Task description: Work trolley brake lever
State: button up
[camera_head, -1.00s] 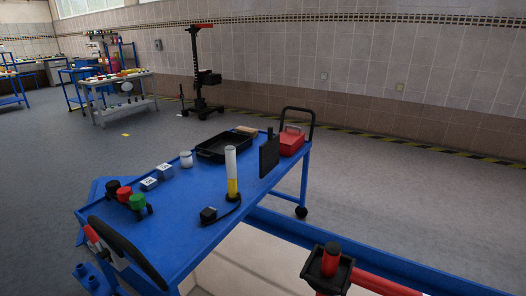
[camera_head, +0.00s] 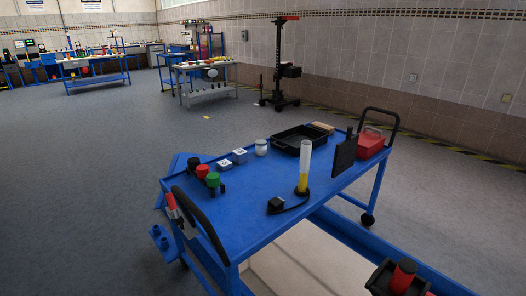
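The blue work trolley (camera_head: 250,212) stands at the centre right of the head view, its near end toward me. At its near left end, beside a curved black push handle (camera_head: 208,228), is a small lever with a red grip (camera_head: 171,204) and a pale metal bracket, probably the brake lever. The lever slants up to the left. The bracket is partly hidden by the black handle. A black caster (camera_head: 368,219) shows under the far right leg. My gripper is not in view.
On the trolley are push buttons (camera_head: 208,177), a yellow-based cylinder (camera_head: 304,168), a black tray (camera_head: 296,139) and a red box (camera_head: 370,143). A red post in a black cup (camera_head: 402,276) stands at bottom right. Open grey floor (camera_head: 90,200) lies left of the trolley.

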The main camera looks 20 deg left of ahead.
aim_at(179, 220)
jog(key=k+j, duration=0.1)
jog(key=j, duration=0.5)
jog(key=k+j, duration=0.1)
jog(key=j, duration=0.5)
jog(key=k+j, duration=0.1)
jog(key=j, duration=1.1)
jog(key=k+j, duration=0.15)
jog(key=j, duration=0.45)
jog(key=k+j, duration=0.1)
jog(key=j, duration=0.5)
jog(key=k+j, duration=0.1)
jog(key=j, duration=0.5)
jog(key=z, duration=0.05)
